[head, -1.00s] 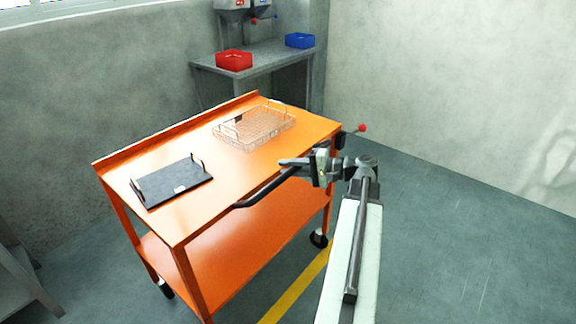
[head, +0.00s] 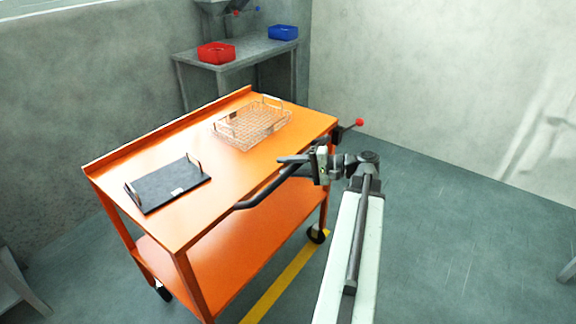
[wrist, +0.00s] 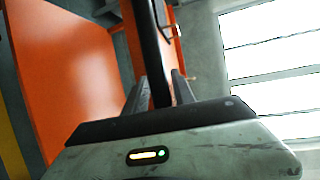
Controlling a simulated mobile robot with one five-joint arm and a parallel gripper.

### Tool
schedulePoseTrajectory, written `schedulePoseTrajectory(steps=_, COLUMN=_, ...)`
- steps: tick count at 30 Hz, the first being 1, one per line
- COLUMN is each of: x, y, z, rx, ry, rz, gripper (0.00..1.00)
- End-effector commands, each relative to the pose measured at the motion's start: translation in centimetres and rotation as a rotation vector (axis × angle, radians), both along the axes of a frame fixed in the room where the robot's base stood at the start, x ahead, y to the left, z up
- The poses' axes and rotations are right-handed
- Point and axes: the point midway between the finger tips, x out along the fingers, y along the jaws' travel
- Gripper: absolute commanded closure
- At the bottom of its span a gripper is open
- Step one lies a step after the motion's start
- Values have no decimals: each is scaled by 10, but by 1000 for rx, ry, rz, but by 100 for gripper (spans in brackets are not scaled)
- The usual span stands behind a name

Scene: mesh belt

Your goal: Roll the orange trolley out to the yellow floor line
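The orange trolley (head: 205,215) has two shelves and dark wheels. A dark bar handle (head: 262,193) runs along its near right end. My gripper (head: 300,160) is at this handle. In the wrist view the bar passes between the two fingers (wrist: 158,95), which look closed on it. A dark lever with a red knob (head: 359,122) sticks out at the trolley's right corner.
A wire basket (head: 252,126) and a dark tray with upright handles (head: 168,186) stand on the trolley top. A grey bench (head: 240,62) behind holds a red bin (head: 216,53) and a blue bin (head: 283,32). Open floor (head: 450,240) lies to the right.

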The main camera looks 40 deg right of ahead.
Motion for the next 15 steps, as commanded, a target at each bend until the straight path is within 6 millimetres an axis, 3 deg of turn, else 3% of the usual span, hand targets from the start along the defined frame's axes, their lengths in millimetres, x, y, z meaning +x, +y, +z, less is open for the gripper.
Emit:
schedulePoseTrajectory(steps=10, x=0, y=-2, z=2, rx=2, ry=-4, rz=-3, gripper=59)
schedulePoseTrajectory(steps=15, x=-20, y=-16, z=8, rx=1, ry=-4, rz=-7, gripper=59)
